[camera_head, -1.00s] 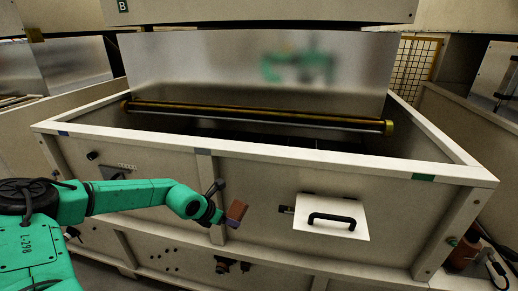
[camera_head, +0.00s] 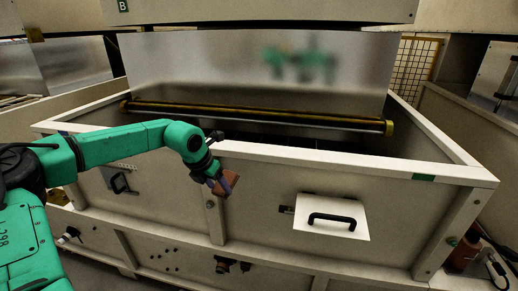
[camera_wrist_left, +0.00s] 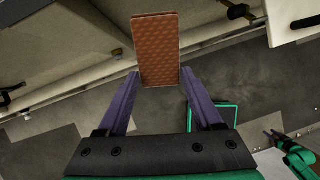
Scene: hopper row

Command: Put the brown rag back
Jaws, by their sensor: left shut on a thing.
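The brown rag (camera_head: 229,181) is a small flat brown piece at the tip of my left arm, in front of the hopper's front wall. In the left wrist view the rag (camera_wrist_left: 157,48) looks like a stiff, patterned brown rectangle between the purple fingers. My left gripper (camera_head: 221,182) is shut on it; in the wrist view the gripper (camera_wrist_left: 159,82) has a finger on each side of the rag's lower end. The floor lies below it.
A pale hopper (camera_head: 270,190) fills the middle, with a rim along its top and a roller (camera_head: 250,116) across its opening. A brown cylinder (camera_head: 464,257) stands at far right.

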